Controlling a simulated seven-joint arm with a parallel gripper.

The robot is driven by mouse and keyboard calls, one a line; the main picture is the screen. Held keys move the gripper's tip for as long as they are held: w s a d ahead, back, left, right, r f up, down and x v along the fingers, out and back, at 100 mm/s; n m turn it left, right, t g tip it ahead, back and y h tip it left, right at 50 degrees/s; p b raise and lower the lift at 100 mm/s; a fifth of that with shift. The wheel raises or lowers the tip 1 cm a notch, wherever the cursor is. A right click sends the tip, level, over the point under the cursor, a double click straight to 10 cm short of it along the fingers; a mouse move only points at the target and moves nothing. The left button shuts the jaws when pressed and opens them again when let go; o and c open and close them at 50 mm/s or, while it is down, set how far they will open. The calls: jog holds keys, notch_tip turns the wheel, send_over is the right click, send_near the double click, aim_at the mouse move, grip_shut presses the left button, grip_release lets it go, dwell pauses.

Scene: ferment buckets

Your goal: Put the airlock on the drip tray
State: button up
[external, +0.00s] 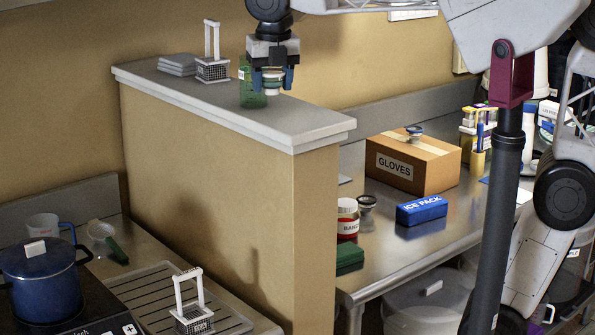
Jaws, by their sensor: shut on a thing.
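My gripper (272,80) is above the top of the half wall, its blue-tipped fingers shut on a small, pale round capped piece that I take to be the airlock (272,84). The piece is small in the picture, and the fingers hide its sides. It appears to be just above the ledge, in front of a green bottle (247,92); I cannot tell whether it touches either. The grooved metal drip tray (146,287) lies on the lower left counter, well below my gripper. A white-handled wire basket (193,306) stands on it.
The wall ledge (300,135) also bears another wire basket (212,66) and grey stacked pads (178,63). A blue pot (42,285) is left of the tray. Similar capped pieces are on the gloves box (414,132) and right bench (366,205). The half wall separates both counters.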

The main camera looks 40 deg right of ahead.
jog(key=w+a+f, duration=0.1)
jog(key=a+f, duration=0.1)
jog(key=a, duration=0.6)
send_over(135, 291)
notch_tip(135, 291, down, 36)
jog(key=shift+s+a+r, duration=0.1)
jog(key=shift+s+a, duration=0.05)
jog(key=shift+f, duration=1.95)
jog(key=shift+f, duration=2.05)
jog(key=shift+f, duration=0.1)
